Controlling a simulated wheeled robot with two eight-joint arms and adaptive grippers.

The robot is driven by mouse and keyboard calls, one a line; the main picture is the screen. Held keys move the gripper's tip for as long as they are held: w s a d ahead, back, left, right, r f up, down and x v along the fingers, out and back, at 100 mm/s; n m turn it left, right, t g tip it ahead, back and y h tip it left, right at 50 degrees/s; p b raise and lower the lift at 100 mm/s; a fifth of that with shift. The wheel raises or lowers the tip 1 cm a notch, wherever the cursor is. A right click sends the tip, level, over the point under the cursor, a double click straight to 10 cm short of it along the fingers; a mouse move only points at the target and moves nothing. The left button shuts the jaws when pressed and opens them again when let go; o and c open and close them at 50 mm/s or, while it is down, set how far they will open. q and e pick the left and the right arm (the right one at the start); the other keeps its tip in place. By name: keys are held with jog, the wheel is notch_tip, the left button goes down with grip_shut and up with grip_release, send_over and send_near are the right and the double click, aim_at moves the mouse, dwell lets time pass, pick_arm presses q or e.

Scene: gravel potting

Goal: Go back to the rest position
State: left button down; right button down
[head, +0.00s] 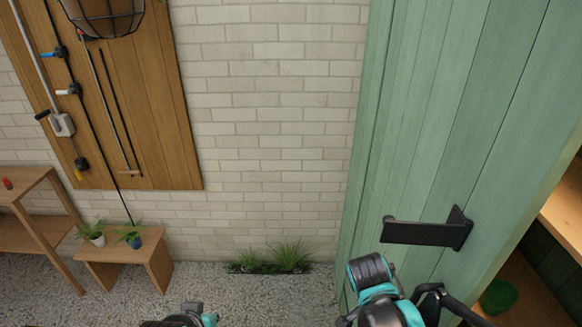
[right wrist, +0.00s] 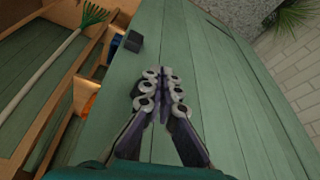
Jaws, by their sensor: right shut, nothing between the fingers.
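My right gripper (right wrist: 163,76) shows in the right wrist view with its fingers together and nothing between them. It is over the green plank door (right wrist: 225,75), and I cannot tell whether it touches the boards. In the head view my right arm is at the lower right, in front of the green door (head: 425,120) and below its black handle (head: 428,232). Only a small part of my left arm shows at the bottom edge of the head view, and its fingers are out of frame.
A wooden stool (head: 150,250) with two small potted plants stands at the left. A tool board (head: 150,120) hangs on the brick wall (head: 275,130). Wooden shelves show right of the door. In the wrist view a green rake (right wrist: 95,14) leans beside it. Gravel floor lies open in the middle.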

jog(key=a+n+t+y+b, duration=0.1)
jog(key=n+t, duration=0.1)
jog(key=n, duration=0.3)
jog(key=a+n+t+y+b, duration=0.1)
jog(key=n+t+b, duration=0.1)
jog(key=n, duration=0.3)
jog(key=a+n+t+y+b, duration=0.1)
jog(key=n+t+b, duration=0.1)
jog(key=n, duration=0.2)
jog(key=shift+s+f+n, duration=0.35)
jog(key=shift+s+n, duration=0.05)
